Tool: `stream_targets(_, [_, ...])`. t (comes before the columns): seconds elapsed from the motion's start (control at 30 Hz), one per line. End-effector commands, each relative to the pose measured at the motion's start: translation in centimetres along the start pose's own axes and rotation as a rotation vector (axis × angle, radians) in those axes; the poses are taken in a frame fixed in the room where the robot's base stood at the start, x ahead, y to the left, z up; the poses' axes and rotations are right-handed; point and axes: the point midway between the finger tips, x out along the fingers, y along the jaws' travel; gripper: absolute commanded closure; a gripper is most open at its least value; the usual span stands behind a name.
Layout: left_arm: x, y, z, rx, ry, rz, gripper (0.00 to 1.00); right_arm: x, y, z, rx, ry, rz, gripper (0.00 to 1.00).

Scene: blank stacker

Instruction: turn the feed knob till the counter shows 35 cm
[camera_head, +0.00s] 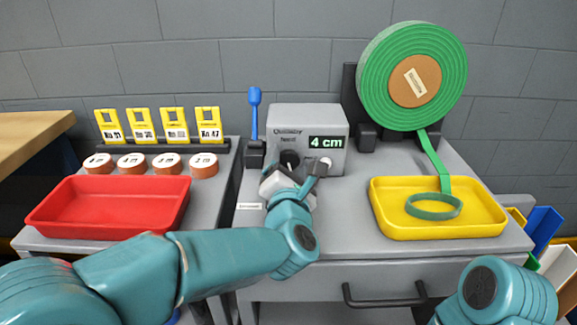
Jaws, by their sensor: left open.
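The grey feeder box (290,117) stands on the bench in the middle, and its counter (326,142) shows 4 cm in green. The dark feed knob (289,158) is on the box's front face, partly hidden by my left gripper. My left gripper (292,172) is open in front of the knob, its fingers close to it; I cannot tell whether they touch it. A green strip roll (412,75) stands at the right, and its strip (433,205) hangs down and curls in the yellow tray (395,229). My right arm shows at the lower right, its gripper out of view.
A blue-handled lever (254,112) stands left of the box. A red tray (108,207), several round labelled pucks (131,163) and yellow cards (175,125) are at the left. A drawer handle (384,295) sticks out below the bench top.

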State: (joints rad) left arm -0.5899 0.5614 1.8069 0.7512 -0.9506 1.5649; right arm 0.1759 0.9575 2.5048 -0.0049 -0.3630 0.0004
Motion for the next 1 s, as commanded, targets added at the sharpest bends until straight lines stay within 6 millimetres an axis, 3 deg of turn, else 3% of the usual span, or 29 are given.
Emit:
stream_targets(0.03, [-0.02, 0.00, 0.01, 0.000, 0.000, 0.000, 0.34, 0.00, 0.00, 0.00, 0.000, 0.000, 0.000, 1.00])
stream_targets(0.17, [-0.03, 0.00, 0.02, 0.000, 0.000, 0.000, 0.77, 0.00, 0.00, 0.00, 0.000, 0.000, 0.000, 1.00])
stream_targets(0.2, [-0.04, 0.00, 0.02, 0.000, 0.000, 0.000, 0.81, 0.00, 0.00, 0.00, 0.000, 0.000, 0.000, 1.00])
stream_targets(0.57, [-0.05, -0.04, -0.01, 0.062, 0.000, 0.001, 0.80, 0.24, 0.09, 0.00, 0.000, 0.000, 0.000, 1.00])
stream_targets(1.0, [-0.04, -0.02, 0.01, 0.373, 0.001, 0.001, 0.80, 0.59, 0.21, -0.02, 0.000, 0.000, 0.000, 1.00])
